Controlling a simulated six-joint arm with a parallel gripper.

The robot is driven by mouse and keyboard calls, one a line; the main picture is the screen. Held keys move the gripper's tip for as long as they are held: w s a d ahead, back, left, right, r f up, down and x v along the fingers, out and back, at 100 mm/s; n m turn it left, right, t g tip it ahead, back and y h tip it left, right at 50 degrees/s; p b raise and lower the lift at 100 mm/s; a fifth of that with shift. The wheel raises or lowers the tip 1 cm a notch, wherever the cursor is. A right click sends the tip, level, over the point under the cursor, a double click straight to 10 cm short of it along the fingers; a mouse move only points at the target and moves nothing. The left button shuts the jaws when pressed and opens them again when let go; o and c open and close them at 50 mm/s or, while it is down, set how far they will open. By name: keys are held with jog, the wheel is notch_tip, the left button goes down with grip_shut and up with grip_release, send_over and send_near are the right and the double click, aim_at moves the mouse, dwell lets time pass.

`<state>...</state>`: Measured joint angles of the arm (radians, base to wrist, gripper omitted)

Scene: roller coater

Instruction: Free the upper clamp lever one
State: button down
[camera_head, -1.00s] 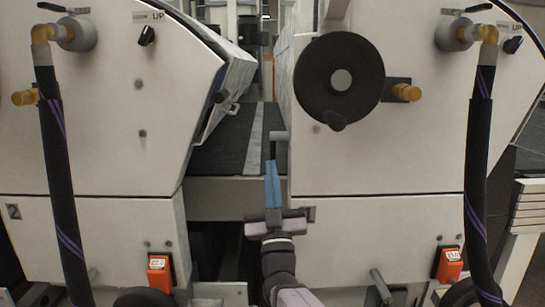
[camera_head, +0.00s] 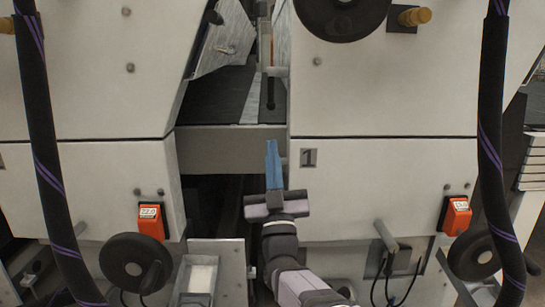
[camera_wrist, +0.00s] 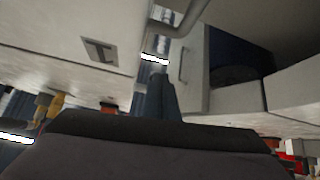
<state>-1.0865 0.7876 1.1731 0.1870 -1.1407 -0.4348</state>
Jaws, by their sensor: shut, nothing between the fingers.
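The upper clamp lever one appears to be the small lever (camera_head: 270,92) at the inner edge of the right machine housing. It has a pale horizontal pivot and a dark rod hanging down to a rounded knob. My gripper (camera_head: 271,146) is shut and empty, its blue fingers pointing up below the knob, with a visible gap between them in the head view. The fingers also show in the wrist view (camera_wrist: 160,82). I cannot clearly pick out the lever in the wrist view.
A plate marked 1 (camera_head: 309,157) sits right of my fingers, with a short peg (camera_head: 283,161) close beside them. The black handwheel (camera_head: 340,8) is above right. Orange counters (camera_head: 151,221) (camera_head: 454,216) and hoses (camera_head: 40,130) (camera_head: 489,140) flank the gap. A grey crossbar (camera_head: 215,150) spans the opening.

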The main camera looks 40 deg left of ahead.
jog(key=shift+s+d+f, duration=0.1)
jog(key=shift+s+f, duration=0.05)
jog(key=shift+f, duration=0.1)
dwell(0.5)
